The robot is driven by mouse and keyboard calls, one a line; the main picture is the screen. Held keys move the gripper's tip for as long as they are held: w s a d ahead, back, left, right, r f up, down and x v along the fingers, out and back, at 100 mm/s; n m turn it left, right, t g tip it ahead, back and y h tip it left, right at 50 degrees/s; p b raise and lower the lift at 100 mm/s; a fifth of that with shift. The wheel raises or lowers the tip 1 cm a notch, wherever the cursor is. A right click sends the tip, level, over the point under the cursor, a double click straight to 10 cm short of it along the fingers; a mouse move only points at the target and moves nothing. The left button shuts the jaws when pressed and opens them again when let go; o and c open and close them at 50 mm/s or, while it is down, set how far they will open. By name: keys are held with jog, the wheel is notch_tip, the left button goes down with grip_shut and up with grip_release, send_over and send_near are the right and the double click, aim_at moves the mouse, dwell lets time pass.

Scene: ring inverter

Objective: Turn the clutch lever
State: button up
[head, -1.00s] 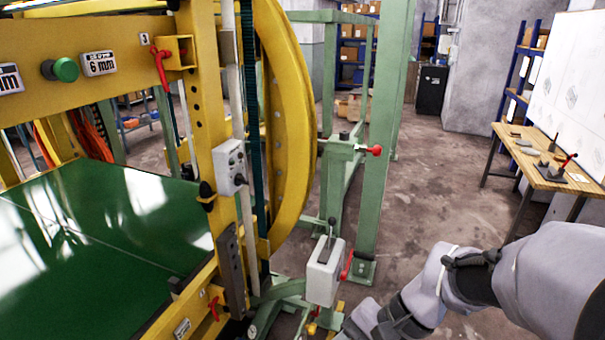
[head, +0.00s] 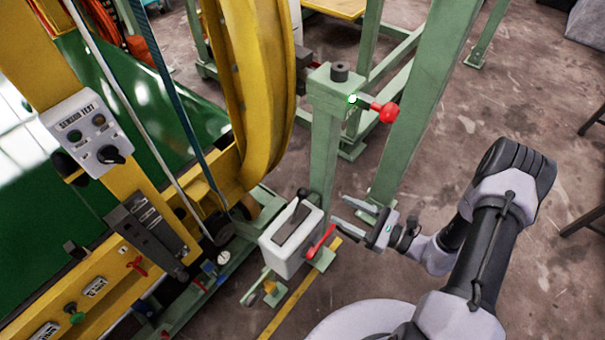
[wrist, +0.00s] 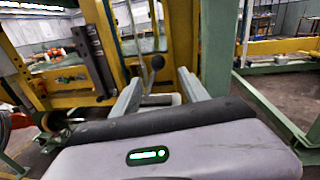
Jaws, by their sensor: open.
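A white control box (head: 280,262) stands low on a green base, with a black-knobbed lever (head: 296,205) on top and a red handle (head: 320,241) on its right side. No label shows which is the clutch lever. My gripper (head: 342,209) is open and empty, just right of the box, its two fingers pointing left at it. In the wrist view the black-knobbed lever (wrist: 157,63) appears upright between and beyond my fingertips (wrist: 160,77), apart from them. The red handle is not clear there.
A green post with a red-knobbed lever (head: 387,112) rises behind my gripper. A large yellow ring (head: 255,100) and a yellow upright with a grey switch box (head: 88,133) stand at the left. Open floor (head: 500,100) lies to the right.

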aim_at(298, 208)
jog(key=b+x, duration=0.2)
jog(key=x, duration=1.4)
jog(key=shift+s+a+b, duration=0.2)
jog(key=shift+s+b, duration=0.05)
jog(key=shift+b, duration=0.1)
jog(key=shift+r, duration=0.1)
grip_shut()
